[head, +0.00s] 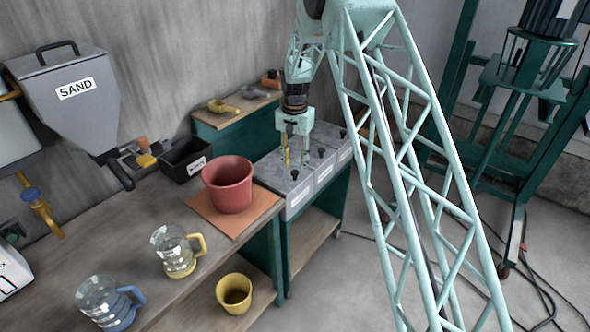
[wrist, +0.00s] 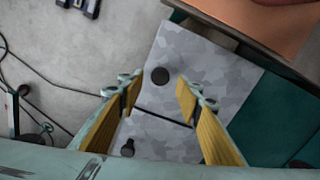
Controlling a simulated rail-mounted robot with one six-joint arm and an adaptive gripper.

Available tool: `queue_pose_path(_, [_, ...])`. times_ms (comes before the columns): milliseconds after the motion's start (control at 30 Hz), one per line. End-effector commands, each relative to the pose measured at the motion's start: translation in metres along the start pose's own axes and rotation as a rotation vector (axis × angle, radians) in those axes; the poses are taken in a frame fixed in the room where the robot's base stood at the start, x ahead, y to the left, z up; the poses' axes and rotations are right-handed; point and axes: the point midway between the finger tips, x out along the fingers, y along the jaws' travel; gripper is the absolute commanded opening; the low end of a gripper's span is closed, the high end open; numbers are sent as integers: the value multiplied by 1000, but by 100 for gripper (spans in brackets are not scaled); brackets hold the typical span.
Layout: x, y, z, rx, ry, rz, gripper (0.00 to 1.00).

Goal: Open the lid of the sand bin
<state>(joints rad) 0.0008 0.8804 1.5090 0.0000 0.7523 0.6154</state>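Grey bins stand in a row, each with a flat closed lid and a black knob; their front labels are too small to read, so I cannot tell by label which is the sand bin. The nearest bin lid (head: 272,172) has a knob (head: 295,174), and this lid also shows in the wrist view (wrist: 205,55) with its knob (wrist: 160,76). My gripper (head: 296,161) points down over this lid, open and empty. In the wrist view my gripper (wrist: 158,90) has its yellow-padded fingers apart, with the knob just beyond the gap between the tips; contact is not visible.
A grey hopper marked SAND (head: 75,88) hangs at the left. A red pot (head: 230,186) stands on an orange board (head: 254,212) beside the bins. Jugs (head: 178,252) and a black box (head: 187,158) are on the bench. Floor to the right is open, with cables.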

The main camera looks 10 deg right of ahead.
Motion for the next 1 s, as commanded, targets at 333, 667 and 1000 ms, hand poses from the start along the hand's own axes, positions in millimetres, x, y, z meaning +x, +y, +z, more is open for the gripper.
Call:
queue_pose_path(333, [26,0,0,0,0,0,32])
queue_pose_path(667, [27,0,0,0,0,0,32])
queue_pose_path(1000, [27,0,0,0,0,0,5])
